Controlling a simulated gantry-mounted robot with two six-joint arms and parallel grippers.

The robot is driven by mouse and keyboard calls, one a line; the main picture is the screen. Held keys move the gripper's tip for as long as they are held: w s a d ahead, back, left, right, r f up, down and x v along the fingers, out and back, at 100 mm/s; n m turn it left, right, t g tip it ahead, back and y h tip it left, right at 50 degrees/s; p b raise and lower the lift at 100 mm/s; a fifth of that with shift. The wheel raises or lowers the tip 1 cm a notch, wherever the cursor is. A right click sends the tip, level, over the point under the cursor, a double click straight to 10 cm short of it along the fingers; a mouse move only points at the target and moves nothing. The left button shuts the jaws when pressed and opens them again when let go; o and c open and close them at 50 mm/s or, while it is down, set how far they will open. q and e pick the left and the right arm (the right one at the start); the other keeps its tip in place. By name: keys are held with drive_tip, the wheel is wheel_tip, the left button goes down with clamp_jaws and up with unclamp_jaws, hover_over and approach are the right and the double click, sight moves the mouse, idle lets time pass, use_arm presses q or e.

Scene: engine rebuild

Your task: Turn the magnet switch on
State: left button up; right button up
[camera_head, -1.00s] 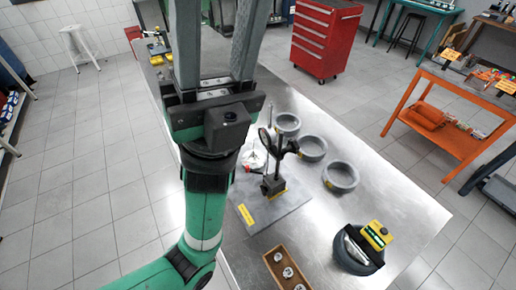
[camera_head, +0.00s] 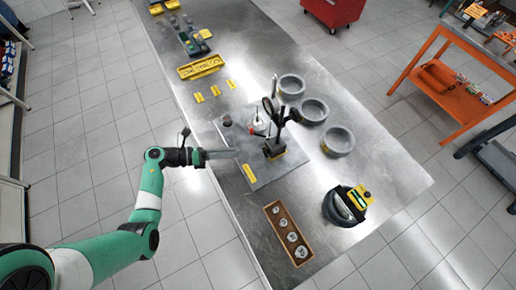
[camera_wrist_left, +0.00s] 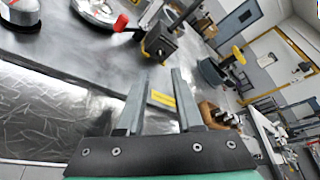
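The dial stand's black magnetic base (camera_head: 273,150) stands upright on a grey plate (camera_head: 290,168) on the metal bench. A dark post rises from it. In the left wrist view a dark block that looks like this base (camera_wrist_left: 158,42) is ahead of the fingers, with a red-tipped part (camera_wrist_left: 121,22) beside it. I cannot tell the switch's position. My left gripper (camera_head: 223,154) is at the plate's left edge, apart from the base and pointing toward it. The left wrist view shows its two fingers (camera_wrist_left: 160,76) apart with nothing between them. My right gripper is not in view.
Several grey rings (camera_head: 313,111) stand right of the plate. A wooden tray (camera_head: 270,208) of round parts and a dark round item with a yellow-green box (camera_head: 361,196) are nearer. A yellow tray (camera_head: 201,68) is farther back.

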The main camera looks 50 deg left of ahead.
sight(263, 150)
use_arm(q)
drive_tip(key=b+x, duration=0.2)
drive_tip(key=x, duration=0.8)
drive_tip(key=shift+w+d, duration=0.1)
drive_tip(key=shift+w, duration=0.15)
clamp_jaws()
